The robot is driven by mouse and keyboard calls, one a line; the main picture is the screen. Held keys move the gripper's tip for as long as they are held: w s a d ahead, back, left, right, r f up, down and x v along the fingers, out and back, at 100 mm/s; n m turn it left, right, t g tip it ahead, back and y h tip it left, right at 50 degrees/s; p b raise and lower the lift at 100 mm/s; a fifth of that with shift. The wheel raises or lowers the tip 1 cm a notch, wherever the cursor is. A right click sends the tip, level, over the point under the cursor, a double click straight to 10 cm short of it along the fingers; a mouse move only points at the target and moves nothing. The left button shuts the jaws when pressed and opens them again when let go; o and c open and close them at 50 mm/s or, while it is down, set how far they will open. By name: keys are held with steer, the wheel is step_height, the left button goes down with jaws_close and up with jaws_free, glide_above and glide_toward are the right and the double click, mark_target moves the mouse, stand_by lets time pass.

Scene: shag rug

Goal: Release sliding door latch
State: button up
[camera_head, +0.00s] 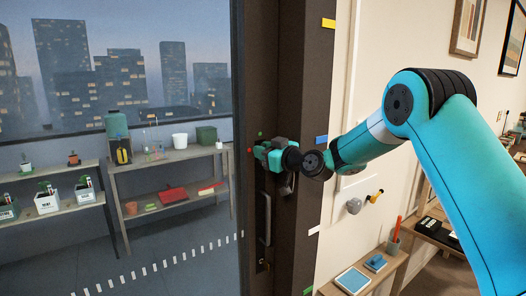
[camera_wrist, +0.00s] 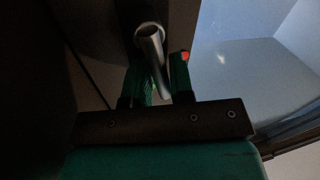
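The sliding door's glass panel (camera_head: 130,75) with its dark frame (camera_head: 258,60) fills the left of the head view. My gripper (camera_head: 256,143) is at the frame, above a long vertical pull handle (camera_head: 264,215). In the wrist view a grey metal latch lever (camera_wrist: 150,45) projects from a round mount and slants down between the two green fingers of my gripper (camera_wrist: 161,62). The fingers are apart, with the lever between them; firm contact on both sides does not show. In the head view my gripper hides the lever.
A grey knob (camera_head: 354,205) projects from the cream wall, above a small wooden shelf (camera_head: 362,270). Benches with pots and boxes stand behind the glass.

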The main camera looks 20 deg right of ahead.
jaws_close()
steer(key=shift+d+f+m+b, duration=0.15)
steer(key=shift+f+m+b, duration=0.2)
steer(key=shift+b, duration=0.6)
steer(key=shift+w+d+r+m+b, duration=0.1)
steer(key=shift+d+r+m+b, duration=0.1)
steer(key=shift+m+b, duration=0.6)
steer(key=shift+d+r, duration=0.1)
steer(key=shift+r, duration=0.15)
steer(key=shift+o, duration=0.7)
jaws_free()
steer(key=shift+b, duration=0.3)
steer(key=b+v, duration=0.8)
steer(key=v, duration=0.9)
steer(key=shift+d+f, duration=0.35)
steer(key=shift+d, duration=0.05)
